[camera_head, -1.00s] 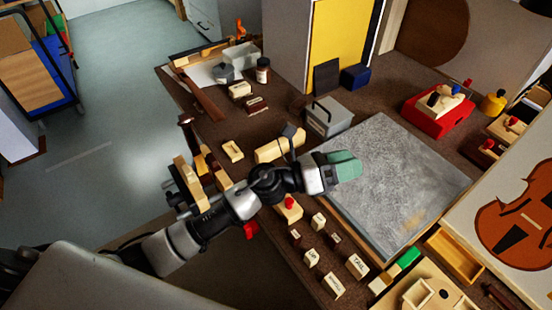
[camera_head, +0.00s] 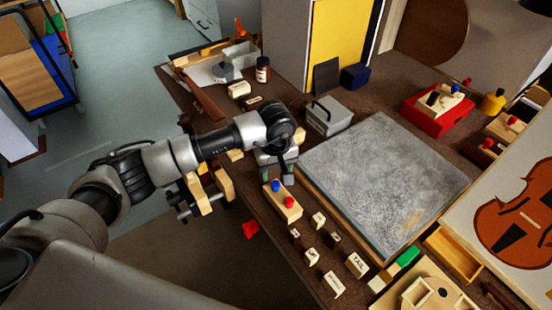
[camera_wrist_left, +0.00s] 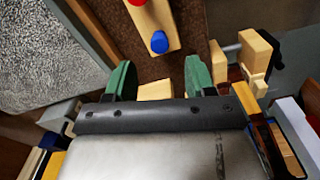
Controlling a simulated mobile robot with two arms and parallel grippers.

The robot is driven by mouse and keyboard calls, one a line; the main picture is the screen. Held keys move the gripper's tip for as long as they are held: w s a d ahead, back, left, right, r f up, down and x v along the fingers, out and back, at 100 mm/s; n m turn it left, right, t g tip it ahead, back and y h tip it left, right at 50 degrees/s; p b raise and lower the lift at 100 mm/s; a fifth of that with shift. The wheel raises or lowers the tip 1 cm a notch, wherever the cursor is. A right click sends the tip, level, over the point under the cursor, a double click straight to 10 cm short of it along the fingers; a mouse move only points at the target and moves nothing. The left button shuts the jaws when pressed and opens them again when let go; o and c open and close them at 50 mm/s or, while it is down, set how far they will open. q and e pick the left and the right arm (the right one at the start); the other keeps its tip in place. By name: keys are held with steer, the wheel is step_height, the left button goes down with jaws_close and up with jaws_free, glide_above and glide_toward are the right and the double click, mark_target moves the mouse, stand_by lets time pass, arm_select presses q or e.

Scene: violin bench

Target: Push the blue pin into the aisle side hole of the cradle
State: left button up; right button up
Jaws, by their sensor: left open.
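The blue pin (camera_head: 276,186) stands upright in a pale wooden block (camera_head: 284,208), beside a red pin (camera_head: 289,201). My left gripper (camera_head: 278,177) is just behind the blue pin in the head view, green fingers apart and empty. In the left wrist view the blue pin (camera_wrist_left: 159,42) lies ahead of the open fingers (camera_wrist_left: 158,72), apart from them. Part of a pale wooden piece (camera_wrist_left: 155,90) shows between the fingers, mostly hidden by the gripper. I cannot tell which wooden piece is the cradle, and no side hole can be made out. My right gripper is not in view.
A grey stone slab (camera_head: 385,180) lies right of the wooden block. Several small labelled blocks stand in front of it. A grey box with a handle (camera_head: 328,117) stands behind. A wooden clamp-like fixture (camera_head: 205,190) sits at the bench's left edge.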

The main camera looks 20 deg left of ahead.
mark_target(276, 184)
arm_select(q)
step_height(276, 184, down, 7)
steer(key=shift+r+p, duration=0.2)
steer(key=shift+p, duration=0.1)
jaws_close()
stand_by(0.5)
